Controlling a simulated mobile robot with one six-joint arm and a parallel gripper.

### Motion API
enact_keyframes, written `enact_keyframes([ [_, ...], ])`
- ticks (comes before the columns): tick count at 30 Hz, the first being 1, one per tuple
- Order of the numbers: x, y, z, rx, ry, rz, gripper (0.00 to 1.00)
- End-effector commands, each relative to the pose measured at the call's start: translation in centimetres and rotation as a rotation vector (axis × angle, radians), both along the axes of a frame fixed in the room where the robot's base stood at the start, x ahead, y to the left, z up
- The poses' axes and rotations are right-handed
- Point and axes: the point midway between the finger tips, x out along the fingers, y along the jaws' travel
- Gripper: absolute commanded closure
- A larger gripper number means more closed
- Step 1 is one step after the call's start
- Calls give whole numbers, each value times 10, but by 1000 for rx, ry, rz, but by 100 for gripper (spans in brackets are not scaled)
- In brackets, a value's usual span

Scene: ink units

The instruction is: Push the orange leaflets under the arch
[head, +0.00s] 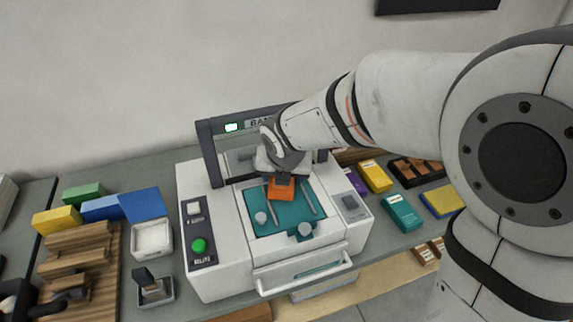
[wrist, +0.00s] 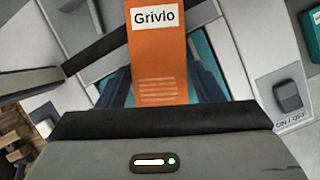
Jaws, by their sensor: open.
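The orange leaflets (head: 282,189) lie on the teal bed (head: 262,222) of the white machine, just in front of the dark arch (head: 205,150). In the wrist view the top orange leaflet (wrist: 160,50) shows a white label reading "Grivlo". My gripper (head: 281,178) is over the bed at the leaflets' far part. In the wrist view its open fingers (wrist: 165,80) stand on either side of the orange leaflet. Whether they touch it, I cannot tell. My wrist and arm hide part of the arch and its opening.
A green button (head: 198,246) is on the machine's left panel, and a grey switch (head: 350,203) is on its right. A white front handle (head: 305,276) sticks out. Coloured packets lie on both sides. A white tray (head: 152,254) stands close to the machine's left.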

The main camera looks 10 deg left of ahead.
Motion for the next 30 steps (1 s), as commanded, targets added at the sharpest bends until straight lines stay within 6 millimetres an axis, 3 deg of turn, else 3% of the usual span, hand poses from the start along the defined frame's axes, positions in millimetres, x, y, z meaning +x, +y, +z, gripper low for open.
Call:
enact_keyframes([
  [5, 4, 2, -12, 0, 1, 0, 40],
  [14, 5, 2, -13, 0, 1, 1, 40],
  [25, 4, 2, -13, 1, 0, 1, 70],
  [30, 5, 4, -12, 0, 1, 1, 71],
])
